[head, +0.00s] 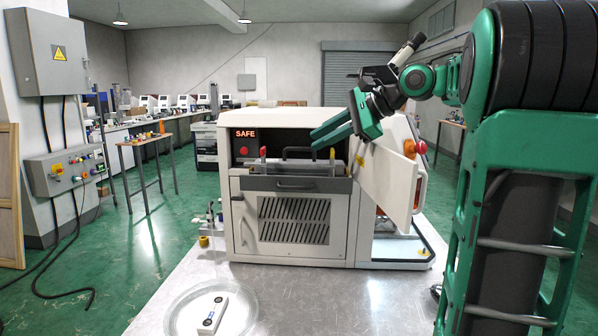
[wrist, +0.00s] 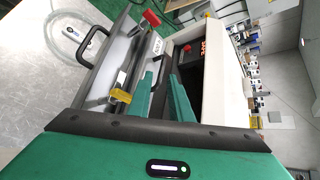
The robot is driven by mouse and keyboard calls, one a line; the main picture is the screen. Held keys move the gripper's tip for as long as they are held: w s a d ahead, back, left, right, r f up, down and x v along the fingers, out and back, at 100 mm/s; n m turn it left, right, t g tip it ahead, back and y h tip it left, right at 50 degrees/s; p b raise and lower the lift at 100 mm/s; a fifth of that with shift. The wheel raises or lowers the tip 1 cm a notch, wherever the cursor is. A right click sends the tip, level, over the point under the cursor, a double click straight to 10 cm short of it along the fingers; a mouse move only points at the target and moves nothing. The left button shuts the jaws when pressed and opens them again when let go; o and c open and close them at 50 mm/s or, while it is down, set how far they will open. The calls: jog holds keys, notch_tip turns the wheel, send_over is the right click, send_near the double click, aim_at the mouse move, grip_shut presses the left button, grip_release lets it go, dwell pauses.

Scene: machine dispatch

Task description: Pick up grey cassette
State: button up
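A grey block with a black arched handle (head: 298,150) sits in the opening of the white machine (head: 210,190), and I take it for the grey cassette (head: 300,168). A red-topped post and a yellow-and-red post flank it. It also shows in the wrist view, with a dark bar (wrist: 128,75) along it. My gripper (head: 314,141) has two green fingers reaching in at the upper right of the opening, above and right of the handle. The cassette's lower part is hidden.
A grey drawer front with a handle (head: 295,185) lies below the opening. The white door (head: 388,182) stands open at the right. The table's front is mostly clear.

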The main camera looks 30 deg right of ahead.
aim_at(305, 162)
jog(key=shift+x, duration=3.05)
jog(key=shift+w+d+r, duration=0.1)
jog(key=shift+d, duration=0.05)
grip_shut()
